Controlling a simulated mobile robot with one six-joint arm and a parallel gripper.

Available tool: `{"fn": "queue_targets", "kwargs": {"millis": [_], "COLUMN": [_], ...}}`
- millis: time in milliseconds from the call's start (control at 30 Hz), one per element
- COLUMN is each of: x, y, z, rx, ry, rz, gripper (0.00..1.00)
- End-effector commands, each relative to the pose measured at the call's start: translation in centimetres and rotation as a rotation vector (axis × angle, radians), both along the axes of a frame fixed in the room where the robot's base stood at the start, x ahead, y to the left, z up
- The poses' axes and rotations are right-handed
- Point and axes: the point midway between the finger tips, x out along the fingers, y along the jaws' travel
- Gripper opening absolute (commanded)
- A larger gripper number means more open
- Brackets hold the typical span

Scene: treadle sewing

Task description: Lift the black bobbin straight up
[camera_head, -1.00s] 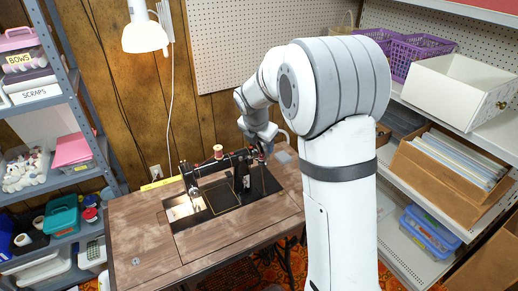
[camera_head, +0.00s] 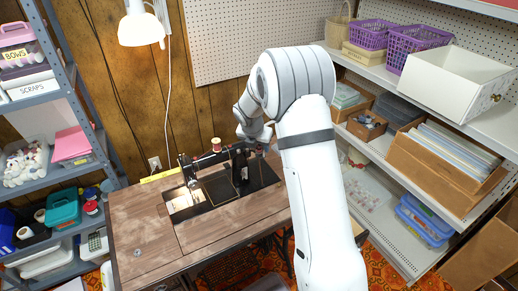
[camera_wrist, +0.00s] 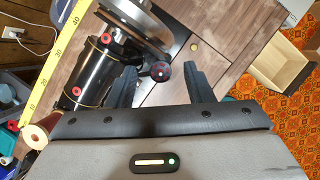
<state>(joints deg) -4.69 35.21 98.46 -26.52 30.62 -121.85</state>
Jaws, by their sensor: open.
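A small round black bobbin with red marks (camera_wrist: 160,71) shows in the wrist view, beside the handwheel of the black sewing machine (camera_wrist: 92,70). My gripper (camera_wrist: 160,75) is open, with one dark finger on each side of the bobbin. I cannot tell whether either finger touches it. In the head view the sewing machine (camera_head: 215,158) stands on the brown wooden table (camera_head: 140,225). There my gripper is at the machine's right end, mostly hidden by my arm, and the bobbin cannot be made out.
A yellow measuring tape (camera_wrist: 52,62) lies along the table's back edge. A thread spool (camera_head: 217,145) stands on top of the machine. A wood-panelled wall is close behind. Shelves with a white drawer (camera_head: 440,85) stand at right, and a metal rack at left.

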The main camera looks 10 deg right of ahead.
Motion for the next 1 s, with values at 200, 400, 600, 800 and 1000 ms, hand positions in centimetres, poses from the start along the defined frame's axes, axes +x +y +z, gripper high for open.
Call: {"fn": "queue_targets", "kwargs": {"millis": [200, 400, 600, 800, 1000], "x": [0.00, -0.01, -0.01, -0.02, 0.01], "y": [-0.01, -0.01, -0.01, -0.01, -0.01], "z": [0.02, 0.04, 0.04, 0.04, 0.58], "rx": [0.000, 0.000, 0.000, 0.000, 0.000], "ry": [0.000, 0.000, 0.000, 0.000, -0.001], "rz": [-0.001, -0.001, -0.001, -0.001, -0.002], "gripper": [0.41, 0.24, 0.08, 0.00, 0.00]}}
